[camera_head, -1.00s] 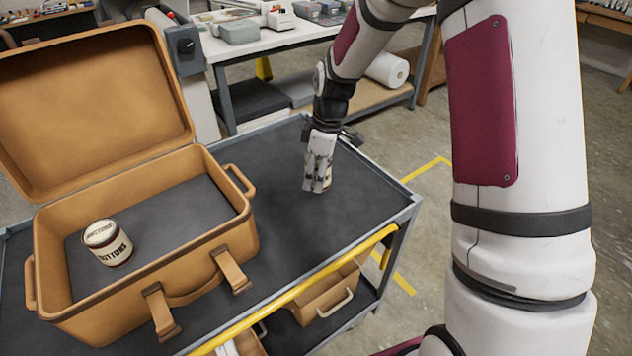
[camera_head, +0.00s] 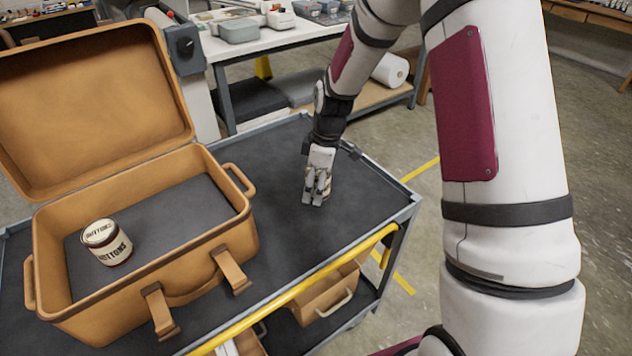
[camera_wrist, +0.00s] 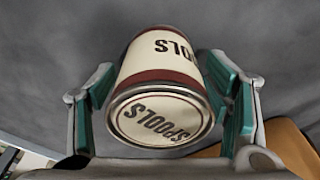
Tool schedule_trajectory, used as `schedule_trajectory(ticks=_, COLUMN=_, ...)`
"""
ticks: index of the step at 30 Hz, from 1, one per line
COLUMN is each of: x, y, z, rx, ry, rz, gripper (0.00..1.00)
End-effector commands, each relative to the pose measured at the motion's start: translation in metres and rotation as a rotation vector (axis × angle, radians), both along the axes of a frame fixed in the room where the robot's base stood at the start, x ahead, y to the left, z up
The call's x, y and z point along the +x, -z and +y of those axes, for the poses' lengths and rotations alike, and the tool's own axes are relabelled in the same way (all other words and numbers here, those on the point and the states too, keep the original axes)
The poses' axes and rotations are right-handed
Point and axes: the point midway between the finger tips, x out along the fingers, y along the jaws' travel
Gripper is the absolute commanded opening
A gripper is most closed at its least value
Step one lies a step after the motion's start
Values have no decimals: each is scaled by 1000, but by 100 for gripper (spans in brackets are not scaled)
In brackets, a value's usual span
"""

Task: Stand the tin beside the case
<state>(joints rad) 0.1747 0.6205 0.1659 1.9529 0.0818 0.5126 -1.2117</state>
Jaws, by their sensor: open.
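A cream tin marked SPOOLS (camera_wrist: 158,66) with dark red bands stands on the trolley top, right of the case. In the wrist view its lid faces the camera. My gripper (camera_head: 316,199) is open, with its green-padded fingers on either side of this tin and narrow gaps showing. In the head view my gripper hides most of that tin. The tan case (camera_head: 84,309) stands open on the trolley's left, its lid raised. A second cream tin, marked BUTTONS (camera_head: 109,247), stands upright inside the case on the dark lining.
The dark trolley top (camera_head: 265,172) is clear between the case and my gripper, and has a raised grey rim. A yellow handle (camera_head: 300,286) runs along the near edge. A white workbench (camera_head: 270,42) stands behind.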

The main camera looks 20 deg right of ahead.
Motion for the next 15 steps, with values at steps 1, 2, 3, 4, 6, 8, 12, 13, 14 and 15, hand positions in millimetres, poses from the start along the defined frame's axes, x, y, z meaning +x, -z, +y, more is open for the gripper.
schedule_trajectory(ticks=1, x=0, y=0, z=0, rx=0, ry=0, rz=0, gripper=71)
schedule_trajectory(ticks=2, x=0, y=-1, z=0, rx=0, ry=0, rz=0, gripper=71)
schedule_trajectory(ticks=3, x=0, y=-3, z=0, rx=0, ry=0, rz=-1, gripper=71)
schedule_trajectory(ticks=4, x=0, y=-5, z=0, rx=0, ry=0, rz=-1, gripper=71)
schedule_trajectory(ticks=6, x=0, y=-11, z=-1, rx=0, ry=1, rz=-4, gripper=71)
schedule_trajectory(ticks=8, x=0, y=-19, z=-2, rx=0, ry=0, rz=-4, gripper=71)
schedule_trajectory(ticks=12, x=-2, y=-47, z=-6, rx=0, ry=1, rz=-7, gripper=71)
schedule_trajectory(ticks=13, x=-2, y=-54, z=-7, rx=0, ry=1, rz=-5, gripper=71)
schedule_trajectory(ticks=14, x=-3, y=-60, z=-8, rx=-1, ry=1, rz=-6, gripper=71)
schedule_trajectory(ticks=15, x=-4, y=-68, z=-9, rx=-1, ry=1, rz=-5, gripper=71)
